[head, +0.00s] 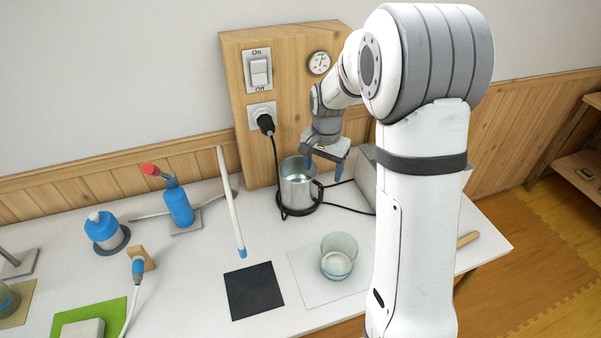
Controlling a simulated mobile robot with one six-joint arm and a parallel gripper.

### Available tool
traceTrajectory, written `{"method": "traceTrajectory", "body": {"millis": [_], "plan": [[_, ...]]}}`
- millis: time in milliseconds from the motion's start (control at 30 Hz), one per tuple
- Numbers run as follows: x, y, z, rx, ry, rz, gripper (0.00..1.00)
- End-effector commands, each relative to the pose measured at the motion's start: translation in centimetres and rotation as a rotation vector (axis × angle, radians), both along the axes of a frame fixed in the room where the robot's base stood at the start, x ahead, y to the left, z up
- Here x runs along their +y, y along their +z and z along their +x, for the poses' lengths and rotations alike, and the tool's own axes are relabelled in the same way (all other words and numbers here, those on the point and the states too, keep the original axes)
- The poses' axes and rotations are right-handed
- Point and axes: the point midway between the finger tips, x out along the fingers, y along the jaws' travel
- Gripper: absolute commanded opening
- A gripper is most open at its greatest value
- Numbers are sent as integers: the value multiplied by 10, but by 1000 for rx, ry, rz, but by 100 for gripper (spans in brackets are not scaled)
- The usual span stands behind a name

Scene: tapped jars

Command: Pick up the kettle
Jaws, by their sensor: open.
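The kettle (296,189) is a shiny metal, open-topped vessel with a dark handle on its right side. It stands on a dark round base on the white table, in front of the wooden panel. My gripper (325,172) is open, pointing down, with blue fingertips at the kettle's right rim near the handle. One finger is close to the rim and the other is to the right of the handle. I cannot tell whether they touch it.
The wooden panel (234,80) carries a switch (258,72), a plugged-in black cord (266,124) and a dial (319,63). A glass beaker (338,258) stands in front on a white sheet.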

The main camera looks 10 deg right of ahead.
Motion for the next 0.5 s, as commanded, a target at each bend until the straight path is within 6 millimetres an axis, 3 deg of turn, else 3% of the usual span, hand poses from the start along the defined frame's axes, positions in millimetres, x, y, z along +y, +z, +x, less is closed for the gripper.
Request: {"method": "traceTrajectory", "body": {"millis": [200, 500], "plan": [[0, -42, 44, 44, -142, 6, 68], [0, -73, 61, 61, -212, 7, 68]]}}
